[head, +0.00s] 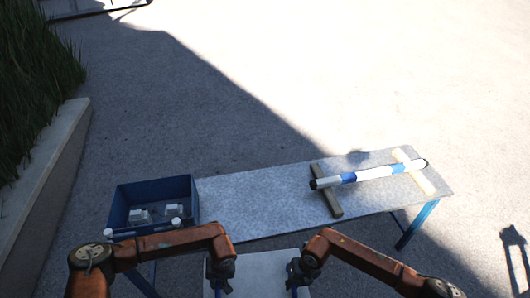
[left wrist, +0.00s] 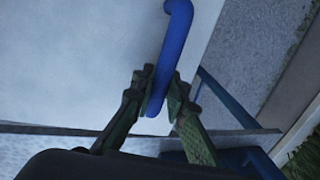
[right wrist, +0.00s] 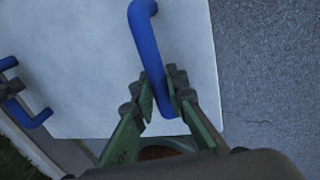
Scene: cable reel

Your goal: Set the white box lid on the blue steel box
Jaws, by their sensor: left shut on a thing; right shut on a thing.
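The white box lid (head: 258,270) is held level between my two grippers at the near side of the table, low in the head view. It has two blue bar handles. My left gripper (left wrist: 162,95) is shut on the left blue handle (left wrist: 178,40). My right gripper (right wrist: 165,95) is shut on the right blue handle (right wrist: 146,45). The white lid plate also shows in the right wrist view (right wrist: 85,80). The blue steel box (head: 150,188) stands open at the table's left end, left of the lid. It holds small whitish items (head: 140,215); my left forearm crosses its near edge.
The grey table (head: 255,190) has clear room in its middle. A blue-and-white pole (head: 370,174) rests on two wooden bars (head: 325,190) at the right. A low wall (head: 55,180) with a hedge stands at the left.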

